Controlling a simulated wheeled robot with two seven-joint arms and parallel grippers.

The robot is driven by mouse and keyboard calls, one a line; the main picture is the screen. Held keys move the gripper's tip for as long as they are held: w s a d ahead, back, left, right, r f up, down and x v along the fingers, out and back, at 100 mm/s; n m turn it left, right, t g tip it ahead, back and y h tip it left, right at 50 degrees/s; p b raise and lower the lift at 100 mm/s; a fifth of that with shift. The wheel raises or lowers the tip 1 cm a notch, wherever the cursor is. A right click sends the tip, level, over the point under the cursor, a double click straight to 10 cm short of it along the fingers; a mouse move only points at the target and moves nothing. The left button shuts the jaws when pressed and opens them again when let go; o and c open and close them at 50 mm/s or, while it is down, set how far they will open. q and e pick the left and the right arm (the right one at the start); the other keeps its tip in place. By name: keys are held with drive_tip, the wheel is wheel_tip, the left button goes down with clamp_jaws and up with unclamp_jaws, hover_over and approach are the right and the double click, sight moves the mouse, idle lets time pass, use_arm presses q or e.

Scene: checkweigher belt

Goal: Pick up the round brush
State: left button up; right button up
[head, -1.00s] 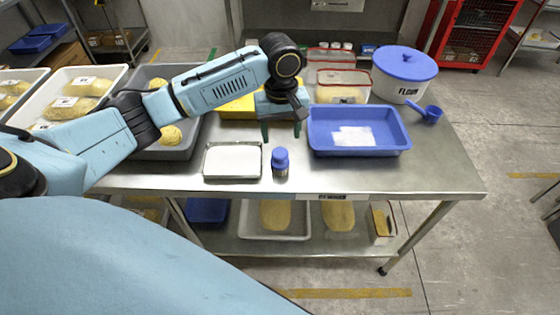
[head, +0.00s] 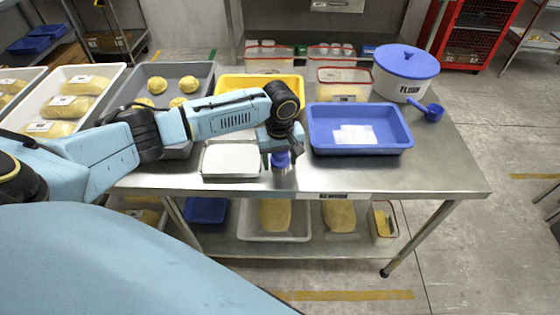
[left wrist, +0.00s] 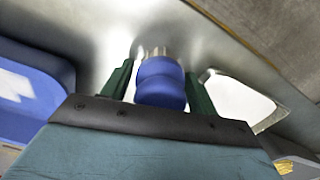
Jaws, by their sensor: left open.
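The round brush (head: 281,160) stands on the steel table near its front edge, its blue knob up and a metal band below. In the left wrist view the brush (left wrist: 160,84) lies between the two green fingers of my left gripper (left wrist: 161,77), with the jaws open around the blue part. In the head view my left gripper (head: 280,151) is over the brush and hides part of it. My right gripper is not in view.
A white-filled metal tray (head: 231,179) sits just left of the brush, and a blue tray (head: 360,150) to its right. The table's front right is clear.

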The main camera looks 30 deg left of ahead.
use_arm(q)
drive_tip(key=shift+f, duration=0.25)
drive_tip(key=c, duration=0.8)
wheel_tip(320, 180, up, 10)
drive_tip(key=shift+r+p, duration=0.1)
drive_tip(key=shift+p, duration=0.7)
drive_tip(key=shift+c, duration=0.2)
drive_tip(key=o, duration=0.5)
drive_tip(key=c, duration=0.3)
